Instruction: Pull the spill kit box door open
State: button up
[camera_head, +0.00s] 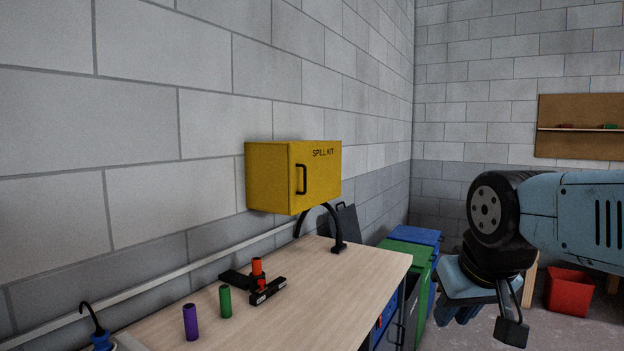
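The yellow spill kit box (268,176) is on the left wall above the workbench. Its door (322,178), the face lettered "SPILL KIT", looks shut flush with the box. A black vertical bar handle (301,179) sits near the door's left edge. My gripper (484,312) hangs at the end of my blue and black arm at the lower right, well right of the box and apart from it. It touches neither the door nor the handle. Its fingers are not clear enough to tell open from shut.
The wooden workbench (340,285) below the box holds a purple cylinder (190,322), a green cylinder (225,301) and a black fixture with an orange-red cylinder (257,270). A black curved arch (334,222) stands under the box. Green (410,249) and blue bins stand beyond; a red bin (569,291) is right.

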aim_at(315, 168)
jog(key=i, duration=1.2)
jog(key=u, duration=0.3)
jog(key=k, duration=0.65)
jog(key=z, duration=0.25)
jog(key=i, duration=0.75)
jog(key=u, duration=0.05)
